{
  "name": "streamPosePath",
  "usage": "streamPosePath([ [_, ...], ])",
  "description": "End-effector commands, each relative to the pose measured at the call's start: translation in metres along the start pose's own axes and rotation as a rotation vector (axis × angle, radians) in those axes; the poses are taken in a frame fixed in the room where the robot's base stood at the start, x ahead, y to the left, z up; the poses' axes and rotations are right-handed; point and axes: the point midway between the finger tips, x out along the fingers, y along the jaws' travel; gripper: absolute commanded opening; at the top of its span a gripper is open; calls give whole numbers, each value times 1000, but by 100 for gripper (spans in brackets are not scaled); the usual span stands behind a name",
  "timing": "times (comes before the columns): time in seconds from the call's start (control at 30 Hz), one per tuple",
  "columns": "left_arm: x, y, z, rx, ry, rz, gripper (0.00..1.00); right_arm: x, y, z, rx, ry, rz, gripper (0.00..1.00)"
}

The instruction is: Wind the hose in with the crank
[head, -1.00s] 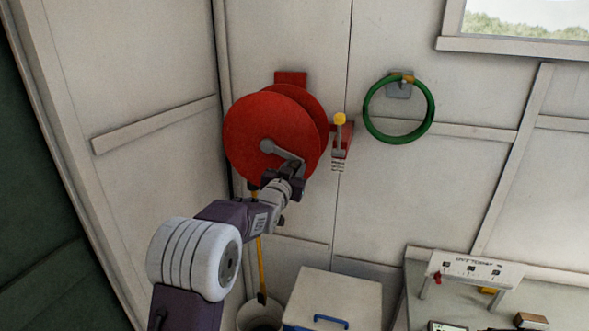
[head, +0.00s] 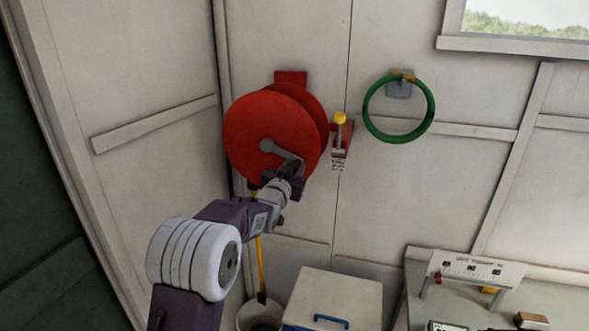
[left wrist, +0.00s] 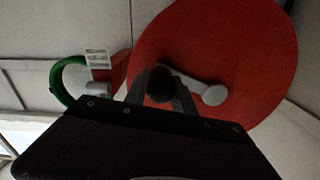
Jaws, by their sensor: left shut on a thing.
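A red hose reel (head: 262,125) is mounted on the wall, and its disc also fills the upper right of the left wrist view (left wrist: 235,50). A grey crank (head: 283,150) sits on the disc; its arm runs from the hub down to the right. In the left wrist view the crank arm (left wrist: 195,82) leads to a dark knob (left wrist: 160,85) between the fingers. My left gripper (head: 293,172) is shut on the crank's knob at the lower right of the disc. No hose can be made out on the reel. My right gripper is not in view.
A red bracket with a yellow-topped lever (head: 340,119) is just right of the reel. A green hoop (head: 370,122) hangs farther right. Below are a white box with a blue handle (head: 345,290), a bucket (head: 248,314) and a bench (head: 400,310).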

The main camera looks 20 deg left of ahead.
Motion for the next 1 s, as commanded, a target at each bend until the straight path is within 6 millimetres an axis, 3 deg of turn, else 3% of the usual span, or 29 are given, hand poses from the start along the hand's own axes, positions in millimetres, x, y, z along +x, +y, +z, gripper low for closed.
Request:
streamPosePath([
  [0.27, 0, -3, 29, 144, -9, -1, 0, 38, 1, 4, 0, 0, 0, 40],
  [0.6, 0, -20, 61, 457, -12, 0, 0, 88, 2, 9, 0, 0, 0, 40],
  [1.0, 0, -53, 86, 837, -16, 2, 0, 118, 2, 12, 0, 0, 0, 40],
])
